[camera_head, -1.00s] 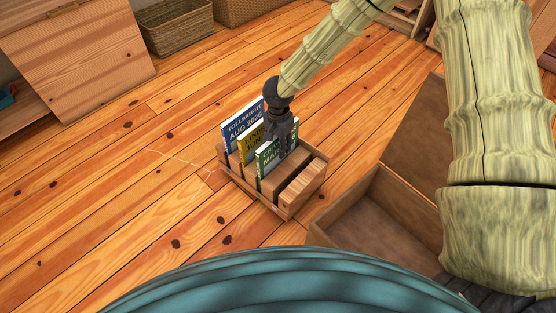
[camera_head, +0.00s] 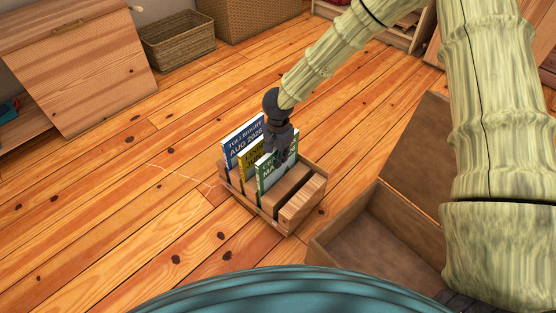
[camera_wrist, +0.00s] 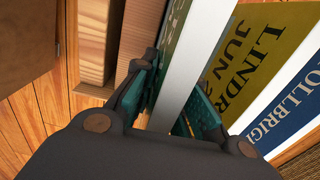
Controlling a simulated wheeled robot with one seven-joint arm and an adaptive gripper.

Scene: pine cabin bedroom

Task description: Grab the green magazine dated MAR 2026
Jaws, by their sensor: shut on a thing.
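The green magazine (camera_head: 263,178) stands in the front-most filled slot of a wooden rack (camera_head: 252,203), its printed text partly covered by my gripper. My gripper (camera_head: 278,155) comes down from above and is shut on the green magazine's upper part. In the wrist view, my gripper's teal finger pads (camera_wrist: 172,100) sit on either side of the magazine's pale page edge (camera_wrist: 197,62). A yellow magazine (camera_head: 246,158), reading LIND... JUN in the wrist view (camera_wrist: 255,45), stands behind it. A blue magazine (camera_head: 240,138) dated AUG 2026 stands farthest back.
Wooden dividers fill the rack's front right end (camera_head: 302,203). An open wooden box (camera_head: 375,235) lies close to the rack's right. Wicker baskets (camera_head: 178,42) stand at the back. The plank floor left of the rack is clear except for a thin pale cord (camera_head: 180,172).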

